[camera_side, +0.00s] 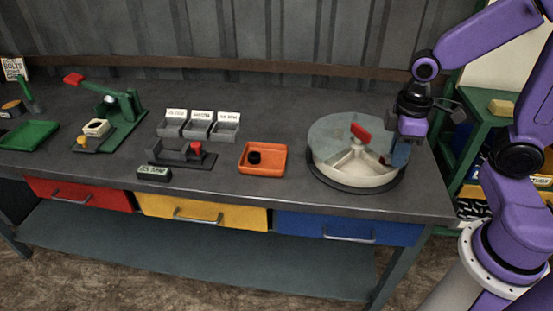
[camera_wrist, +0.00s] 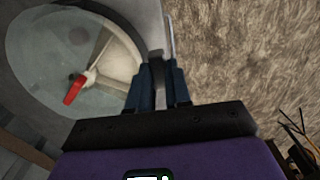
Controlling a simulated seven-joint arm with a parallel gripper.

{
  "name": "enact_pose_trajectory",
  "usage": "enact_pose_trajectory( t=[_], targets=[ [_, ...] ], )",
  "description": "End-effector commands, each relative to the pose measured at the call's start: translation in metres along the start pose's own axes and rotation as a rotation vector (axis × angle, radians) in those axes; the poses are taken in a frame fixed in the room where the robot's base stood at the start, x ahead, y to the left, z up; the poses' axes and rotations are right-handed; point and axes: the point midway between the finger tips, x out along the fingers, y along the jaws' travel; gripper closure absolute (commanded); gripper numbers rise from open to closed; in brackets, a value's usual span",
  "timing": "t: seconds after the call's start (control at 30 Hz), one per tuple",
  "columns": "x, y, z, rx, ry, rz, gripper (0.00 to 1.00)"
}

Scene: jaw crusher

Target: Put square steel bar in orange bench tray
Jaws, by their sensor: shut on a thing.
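My gripper (camera_side: 401,152) is low at the right side of the round bin with the clear lid, near the bench's right edge. In the wrist view its two dark blue fingers (camera_wrist: 160,86) are close together, shut on a narrow grey piece between them. It is mostly hidden, and I cannot tell for sure that it is the square steel bar. No other square steel bar shows clearly. The orange bench tray (camera_side: 246,167) lies left of the round bin, apart from my gripper, with a black round piece (camera_side: 254,158) in it.
The round bin (camera_side: 352,177) has pale dividers and a red handle (camera_side: 360,132); it also shows in the wrist view (camera_wrist: 118,68). Grey labelled bins (camera_side: 199,127) and a small fixture with a red block (camera_side: 196,148) stand left of the tray. Bench between tray and round bin is clear.

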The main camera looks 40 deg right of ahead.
Motion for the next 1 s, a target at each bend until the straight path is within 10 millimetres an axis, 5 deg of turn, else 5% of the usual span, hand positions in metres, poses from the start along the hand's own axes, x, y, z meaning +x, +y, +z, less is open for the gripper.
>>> enact_pose_trajectory(
  t=[0.4,1.0],
  targets=[
    [0.007,0.038,-0.140,-0.003,-0.001,0.000,1.00],
    [0.036,0.074,-0.217,0.000,-0.001,0.000,1.00]
  ],
)
